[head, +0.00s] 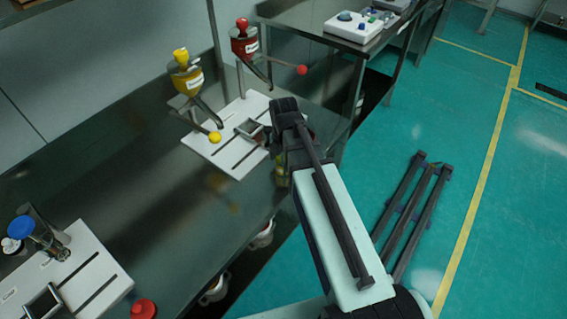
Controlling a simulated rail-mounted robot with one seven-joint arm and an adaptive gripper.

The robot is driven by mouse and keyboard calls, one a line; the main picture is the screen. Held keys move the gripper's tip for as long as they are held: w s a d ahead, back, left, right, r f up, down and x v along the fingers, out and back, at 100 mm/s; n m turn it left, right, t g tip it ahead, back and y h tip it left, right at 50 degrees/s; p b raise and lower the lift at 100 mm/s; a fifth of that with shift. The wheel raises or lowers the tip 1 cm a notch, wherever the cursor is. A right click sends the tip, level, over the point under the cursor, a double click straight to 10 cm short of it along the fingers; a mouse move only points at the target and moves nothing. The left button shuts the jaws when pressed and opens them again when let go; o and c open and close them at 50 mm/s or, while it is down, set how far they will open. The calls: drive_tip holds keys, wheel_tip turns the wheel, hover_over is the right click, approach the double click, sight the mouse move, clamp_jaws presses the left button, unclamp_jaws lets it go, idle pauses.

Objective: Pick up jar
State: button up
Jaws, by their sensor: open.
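My gripper (285,158) is at the right end of the long steel bench, beside the front edge of the far white board. My arm hides most of it, and its fingertips are not clear. A small yellowish-green item (281,171) shows just below the dark wrist. I cannot tell whether it is a jar or touches the gripper. No jar can be made out with certainty. A square dark frame (249,128) sits on the white board (228,155), just left of my wrist.
A yellow hopper (187,78) and a red hopper (245,42) stand behind the board. A second white board (98,262) with blue-topped equipment (22,228) is at lower left, near a red button (143,309). A side table (300,20) holds a control box (353,26). Green floor is right.

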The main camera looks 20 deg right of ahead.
drive_tip(key=c, duration=1.3)
drive_tip(key=shift+o, duration=0.2)
drive_tip(key=shift+r, duration=0.1)
